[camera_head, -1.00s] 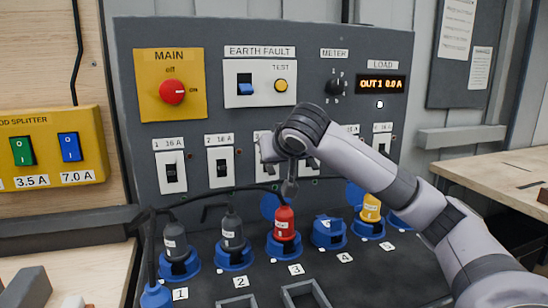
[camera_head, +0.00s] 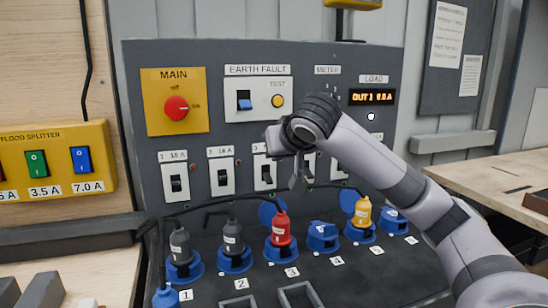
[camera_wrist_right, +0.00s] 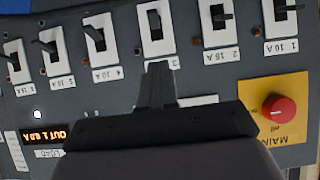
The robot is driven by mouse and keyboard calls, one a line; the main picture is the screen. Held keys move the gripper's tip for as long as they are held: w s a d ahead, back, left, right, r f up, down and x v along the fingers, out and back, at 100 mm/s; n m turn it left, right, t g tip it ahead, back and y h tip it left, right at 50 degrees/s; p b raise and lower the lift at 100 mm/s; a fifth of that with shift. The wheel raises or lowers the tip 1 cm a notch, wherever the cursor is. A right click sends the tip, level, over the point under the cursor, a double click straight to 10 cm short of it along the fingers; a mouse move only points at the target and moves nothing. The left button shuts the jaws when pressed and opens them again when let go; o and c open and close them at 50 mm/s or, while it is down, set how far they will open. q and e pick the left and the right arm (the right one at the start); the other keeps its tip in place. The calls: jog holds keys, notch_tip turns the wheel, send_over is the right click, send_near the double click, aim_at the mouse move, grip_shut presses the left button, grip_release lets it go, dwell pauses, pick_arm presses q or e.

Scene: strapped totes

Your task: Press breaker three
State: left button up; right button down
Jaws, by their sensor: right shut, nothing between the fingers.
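Breaker three (camera_head: 265,173) is a white plate with a dark toggle, third from the left in the breaker row. It shows in the wrist view (camera_wrist_right: 155,25), which is upside down, with its number label partly hidden by my fingertips. My right gripper (camera_head: 298,182) is shut and empty, in front of the panel between breakers three and four in the head view. In the wrist view the closed fingertips (camera_wrist_right: 157,68) overlap the label end of breaker three; I cannot tell whether they touch. My left gripper is out of view.
Breaker two (camera_head: 221,172) sits left of breaker three; breaker four (camera_head: 309,166) is partly behind my gripper. The red main knob (camera_head: 176,108) and the load display (camera_head: 372,97) are above. Below stand several plugs, including a red one (camera_head: 281,230).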

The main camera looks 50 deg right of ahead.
jog(key=v, duration=0.5)
jog(key=shift+s+a+f, duration=0.15)
jog(key=shift+s+f, duration=0.05)
jog(key=shift+s, duration=0.05)
jog(key=shift+s, duration=0.1)
dwell(0.3)
